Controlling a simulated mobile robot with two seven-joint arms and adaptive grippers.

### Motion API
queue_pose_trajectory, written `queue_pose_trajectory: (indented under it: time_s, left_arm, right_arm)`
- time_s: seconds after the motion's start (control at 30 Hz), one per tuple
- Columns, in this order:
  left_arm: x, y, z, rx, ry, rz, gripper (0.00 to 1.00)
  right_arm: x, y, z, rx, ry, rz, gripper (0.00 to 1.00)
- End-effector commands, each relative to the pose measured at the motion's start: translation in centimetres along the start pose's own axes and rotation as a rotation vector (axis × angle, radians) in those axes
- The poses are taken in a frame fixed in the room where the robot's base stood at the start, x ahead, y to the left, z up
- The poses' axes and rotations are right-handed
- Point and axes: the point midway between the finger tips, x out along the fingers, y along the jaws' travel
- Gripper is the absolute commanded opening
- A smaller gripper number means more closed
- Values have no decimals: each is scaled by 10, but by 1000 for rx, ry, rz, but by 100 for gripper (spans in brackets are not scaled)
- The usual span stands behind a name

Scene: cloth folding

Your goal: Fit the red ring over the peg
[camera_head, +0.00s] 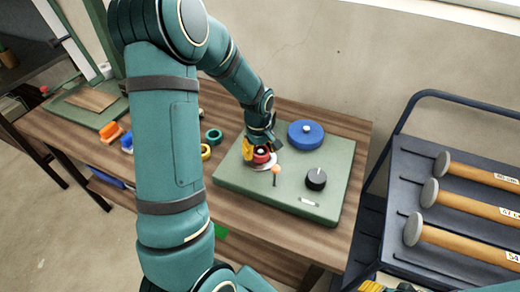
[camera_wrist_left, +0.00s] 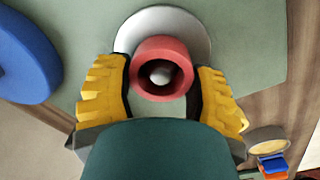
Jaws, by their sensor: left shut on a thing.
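The red ring (camera_head: 262,157) is between the yellow fingers of my left gripper (camera_head: 257,148), over a pale round base on the green board. In the left wrist view the red ring (camera_wrist_left: 144,53) sits between both fingers of the gripper (camera_wrist_left: 161,92), which is shut on it. The peg's grey rounded top (camera_wrist_left: 161,75) shows inside the ring's hole, in front of the white round base (camera_wrist_left: 160,18). I cannot tell how far down the peg the ring is. A bit of yellow at the bottom edge of the head view may be my right gripper (camera_head: 372,287), mostly cut off.
The green board (camera_head: 240,178) also carries a blue disc (camera_head: 305,134), a black knob (camera_head: 316,179) and a thin pin with an orange top (camera_head: 275,169). Loose green (camera_head: 213,136) and yellow rings lie left on the wooden table. A dark rack with hammers (camera_head: 450,205) stands right.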

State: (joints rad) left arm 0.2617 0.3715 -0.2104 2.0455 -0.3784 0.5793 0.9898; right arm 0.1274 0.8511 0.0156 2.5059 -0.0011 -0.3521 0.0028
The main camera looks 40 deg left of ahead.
Motion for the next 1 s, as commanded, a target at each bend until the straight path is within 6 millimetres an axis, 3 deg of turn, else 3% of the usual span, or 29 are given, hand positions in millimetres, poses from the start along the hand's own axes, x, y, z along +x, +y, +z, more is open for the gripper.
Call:
queue_pose_trajectory:
  time_s: [0.1,0.13,0.2,0.23,0.67,1.0]
  left_arm:
    - [0,0,0,0,0,0,34]
    - [0,0,0,0,0,0,64]
    - [0,0,0,0,0,0,88]
    - [0,0,0,0,0,0,93]
    - [-10,1,-1,0,3,3,93]
    - [-75,1,-1,1,4,6,93]
  right_arm:
    - [0,0,0,0,0,0,47]
    - [0,0,0,0,0,0,47]
    - [0,0,0,0,0,0,47]
    - [0,0,0,0,0,0,47]
    - [0,0,0,0,0,0,47]
    - [0,0,0,0,0,0,47]
